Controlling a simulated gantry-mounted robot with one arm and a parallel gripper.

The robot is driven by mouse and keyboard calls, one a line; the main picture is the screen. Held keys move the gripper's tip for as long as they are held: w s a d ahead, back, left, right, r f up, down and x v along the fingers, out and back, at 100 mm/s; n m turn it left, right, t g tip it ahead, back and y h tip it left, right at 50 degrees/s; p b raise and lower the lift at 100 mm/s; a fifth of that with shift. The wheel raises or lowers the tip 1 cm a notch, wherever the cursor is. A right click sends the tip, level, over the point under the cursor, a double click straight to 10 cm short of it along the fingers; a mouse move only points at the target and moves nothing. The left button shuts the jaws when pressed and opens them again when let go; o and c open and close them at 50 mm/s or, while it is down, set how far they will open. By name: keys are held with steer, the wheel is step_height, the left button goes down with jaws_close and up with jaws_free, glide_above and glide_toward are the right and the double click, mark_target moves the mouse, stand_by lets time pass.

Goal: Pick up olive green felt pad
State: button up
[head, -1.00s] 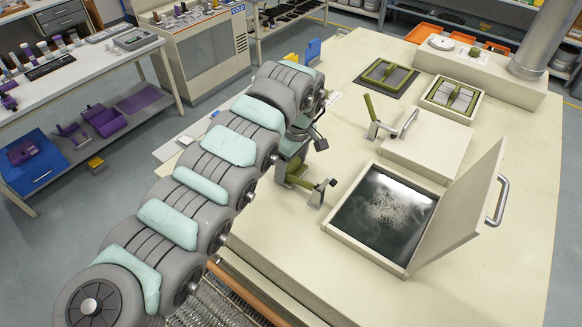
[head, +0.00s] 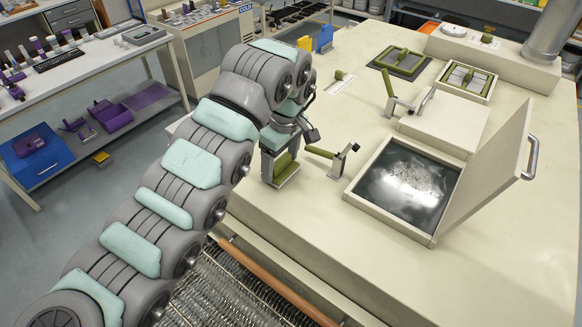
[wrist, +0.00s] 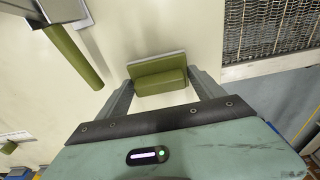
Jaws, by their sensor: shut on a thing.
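The olive green felt pad (head: 286,170) is a block with a pale backing, seen at the front left of the cream table. It also shows in the wrist view (wrist: 158,82), between the two fingers. My gripper (head: 279,166) is shut on it, with a finger at each side, as the wrist view of my gripper (wrist: 162,84) shows. The fingers partly hide the pad in the head view. I cannot tell whether it is clear of the tabletop.
A clamp with an olive handle (head: 321,152) stands just right of my gripper. Another olive-handled lever (head: 388,92) is farther back. A box with a dark glass top (head: 404,184) and raised lid (head: 492,172) is at right. A slatted metal grating (wrist: 282,26) borders the table.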

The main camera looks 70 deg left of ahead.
mark_target(277, 163)
steer(key=r+p, duration=0.2)
steer(key=s+d+r+p, duration=0.1)
steer(key=shift+r, duration=0.1)
step_height(277, 163, up, 11)
steer(key=p, duration=0.9)
steer(key=shift+w+a+f, duration=0.15)
steer(key=shift+a+f, duration=0.05)
steer(key=shift+a, duration=0.05)
steer(key=o, duration=0.7)
steer(key=c, duration=0.5)
